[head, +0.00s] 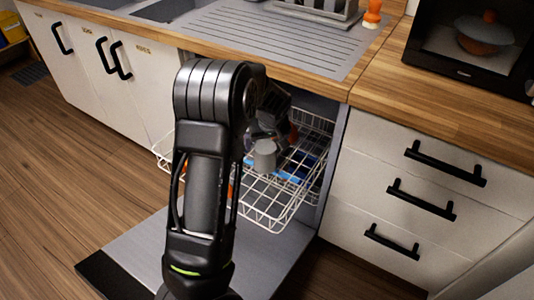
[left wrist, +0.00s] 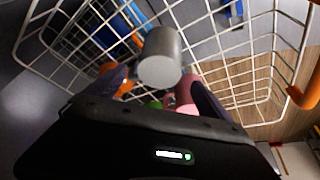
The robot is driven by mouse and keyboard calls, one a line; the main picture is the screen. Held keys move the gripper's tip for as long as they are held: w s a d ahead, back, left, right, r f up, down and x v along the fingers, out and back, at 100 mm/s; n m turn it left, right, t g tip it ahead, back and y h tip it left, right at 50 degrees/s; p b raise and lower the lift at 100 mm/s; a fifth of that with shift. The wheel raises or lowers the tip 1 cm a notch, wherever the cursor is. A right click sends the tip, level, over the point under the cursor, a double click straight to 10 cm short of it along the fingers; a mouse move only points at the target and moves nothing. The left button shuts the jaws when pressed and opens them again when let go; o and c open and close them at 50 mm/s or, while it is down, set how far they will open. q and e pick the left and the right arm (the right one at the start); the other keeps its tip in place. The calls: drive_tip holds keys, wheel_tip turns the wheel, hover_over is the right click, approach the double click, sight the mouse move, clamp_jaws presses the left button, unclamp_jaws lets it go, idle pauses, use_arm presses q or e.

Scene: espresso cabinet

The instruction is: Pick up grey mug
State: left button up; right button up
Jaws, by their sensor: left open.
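The grey mug (head: 264,156) sits in the white wire rack of the open dishwasher, just below the end of my left arm in the head view. In the left wrist view the grey mug (left wrist: 160,58) is just beyond the fingertips, apart from them as far as I can tell. My left gripper (left wrist: 157,88) is open, with a finger on each side below the mug. In the head view my left gripper (head: 270,122) is dark and partly hidden by my arm. My right gripper is not in view.
The wire rack (head: 268,205) surrounds the mug. Pink (left wrist: 187,92), blue (left wrist: 122,28) and orange (left wrist: 304,97) items are nearby. The dishwasher door (head: 140,245) lies open below. The wooden counter edge (head: 310,85) is above the rack.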

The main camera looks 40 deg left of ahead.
sight(265, 146)
use_arm(q)
drive_tip(key=shift+f, duration=0.2)
drive_tip(key=x, duration=0.5)
drive_tip(key=shift+w, duration=0.1)
drive_tip(key=shift+c, duration=0.2)
idle(0.4)
drive_tip(key=c, duration=1.7)
wheel_tip(265, 146, up, 10)
drive_tip(key=shift+r+p, duration=0.1)
drive_tip(key=shift+p, duration=0.2)
